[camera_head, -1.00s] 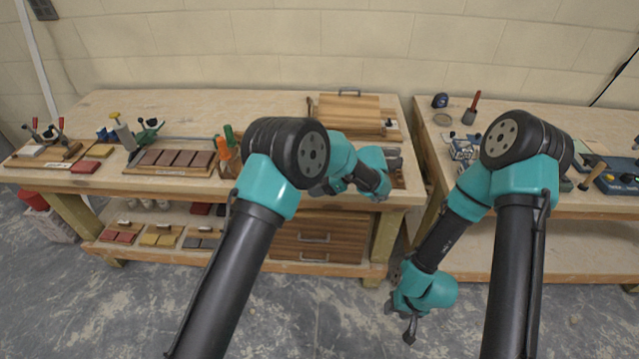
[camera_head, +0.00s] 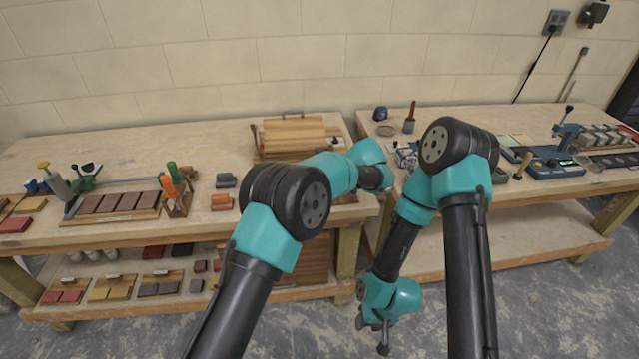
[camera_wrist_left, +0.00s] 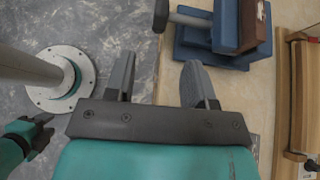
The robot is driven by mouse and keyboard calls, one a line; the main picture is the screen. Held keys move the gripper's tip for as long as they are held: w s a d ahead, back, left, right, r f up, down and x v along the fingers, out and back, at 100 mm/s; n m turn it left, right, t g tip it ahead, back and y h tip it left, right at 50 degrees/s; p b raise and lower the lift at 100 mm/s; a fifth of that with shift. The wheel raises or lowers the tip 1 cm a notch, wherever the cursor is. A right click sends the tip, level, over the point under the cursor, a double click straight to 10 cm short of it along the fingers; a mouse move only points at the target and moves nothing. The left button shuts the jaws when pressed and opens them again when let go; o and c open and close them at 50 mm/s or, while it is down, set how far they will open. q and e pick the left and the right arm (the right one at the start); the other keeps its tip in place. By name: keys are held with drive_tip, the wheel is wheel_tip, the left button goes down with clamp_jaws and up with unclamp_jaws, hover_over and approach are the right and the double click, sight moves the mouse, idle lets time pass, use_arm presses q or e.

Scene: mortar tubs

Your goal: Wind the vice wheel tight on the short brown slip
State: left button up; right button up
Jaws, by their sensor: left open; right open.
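The blue vice (camera_wrist_left: 215,38) shows at the top of the left wrist view, by the bench edge. In the head view my left arm hides the vice. My right gripper (camera_head: 383,335) is open and empty, low over the floor.
A rack of brown slips (camera_head: 113,203) stands on the left bench, with orange-handled tools (camera_head: 175,190) beside it. A gap separates the two benches. Blue equipment (camera_head: 548,163) stands on the right bench.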

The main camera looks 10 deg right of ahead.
use_arm(q)
drive_tip(key=shift+v, duration=1.25)
drive_tip(key=shift+a, duration=0.1)
drive_tip(key=a+r+h, duration=0.6)
drive_tip(key=a+h, duration=0.1)
drive_tip(key=a, duration=0.1)
drive_tip(key=shift+w+a+r, duration=0.15)
drive_tip(key=shift+w+r, duration=0.15)
drive_tip(key=shift+w, duration=0.1)
drive_tip(key=shift+f, duration=0.1)
drive_tip(key=x, duration=1.7)
drive_tip(key=shift+s+f, duration=0.15)
drive_tip(key=shift+s, duration=0.15)
drive_tip(key=c, duration=0.9)
